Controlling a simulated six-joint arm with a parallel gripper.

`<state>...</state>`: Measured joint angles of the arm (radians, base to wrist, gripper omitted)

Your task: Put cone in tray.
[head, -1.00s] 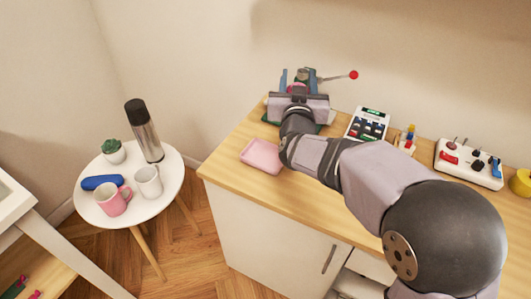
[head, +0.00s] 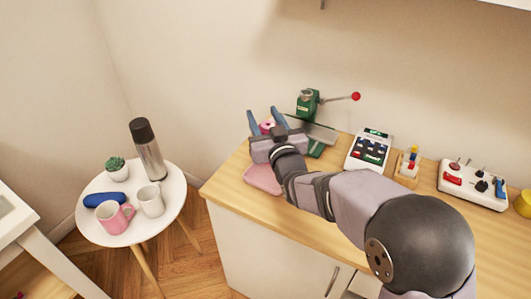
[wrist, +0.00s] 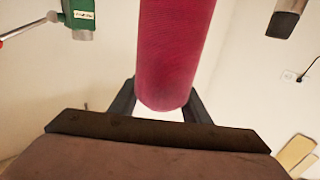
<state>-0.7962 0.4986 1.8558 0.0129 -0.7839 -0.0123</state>
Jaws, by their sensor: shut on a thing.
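The cone is a deep pink, thread-like roll (wrist: 175,50), large and close in the wrist view. In the head view only a small pink part of it (head: 267,126) shows between the fingers. My gripper (head: 263,115) is shut on the cone, with one finger on each side, and it also shows in the wrist view (wrist: 161,100). The pink tray (head: 263,179) lies at the left end of the wooden counter. In the head view my gripper and the cone appear just above and behind the tray, partly covering its far edge.
A green press (head: 308,104) with a red-knobbed lever stands behind and right of my gripper. A keypad device (head: 369,150), a small rack of coloured items (head: 408,166) and a white control box (head: 472,185) line the counter to the right. A round white table (head: 172,205) stands left.

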